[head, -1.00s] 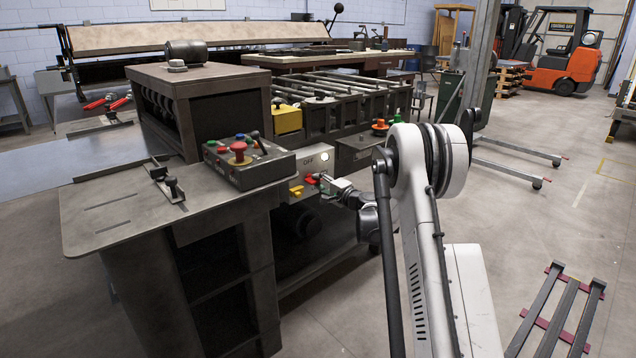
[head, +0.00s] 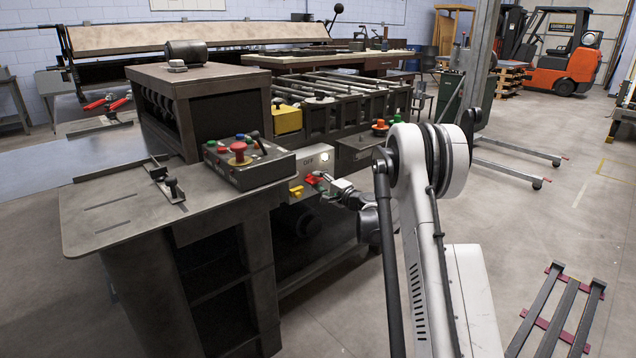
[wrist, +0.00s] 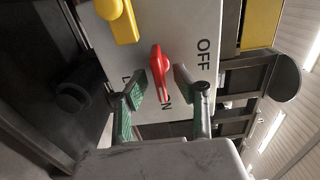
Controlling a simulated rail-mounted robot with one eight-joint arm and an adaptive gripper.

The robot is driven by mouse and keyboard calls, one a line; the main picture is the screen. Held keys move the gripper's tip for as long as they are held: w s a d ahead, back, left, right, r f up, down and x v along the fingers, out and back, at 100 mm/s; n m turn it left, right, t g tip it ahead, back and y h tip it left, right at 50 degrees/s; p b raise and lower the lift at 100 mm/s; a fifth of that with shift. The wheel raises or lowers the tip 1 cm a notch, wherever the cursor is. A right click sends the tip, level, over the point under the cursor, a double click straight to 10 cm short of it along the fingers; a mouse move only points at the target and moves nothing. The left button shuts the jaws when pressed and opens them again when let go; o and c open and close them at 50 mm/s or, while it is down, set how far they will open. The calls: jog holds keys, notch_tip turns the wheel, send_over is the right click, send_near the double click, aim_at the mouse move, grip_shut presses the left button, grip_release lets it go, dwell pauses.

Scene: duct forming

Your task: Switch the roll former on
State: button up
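The roll former's grey switch panel (wrist: 110,40) carries a red rotary handle (wrist: 158,70). In the wrist view the handle is upright, its lower end toward partly covered letters that appear to read ON; OFF is printed to its right. My gripper (wrist: 160,92) is open, with one green-padded finger on each side of the handle's lower end and a visible gap on both sides. In the head view, the red handle (head: 312,180) shows on the panel's front face, with my gripper (head: 324,182) right beside it; its fingers are too small to judge there.
A yellow handle (wrist: 118,20) sits beside the red one on the same panel. A button box (head: 248,165) with a red mushroom button stands on the machine above and left of the panel. Open floor lies right of the machine.

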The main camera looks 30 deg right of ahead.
jog(key=v, duration=1.2)
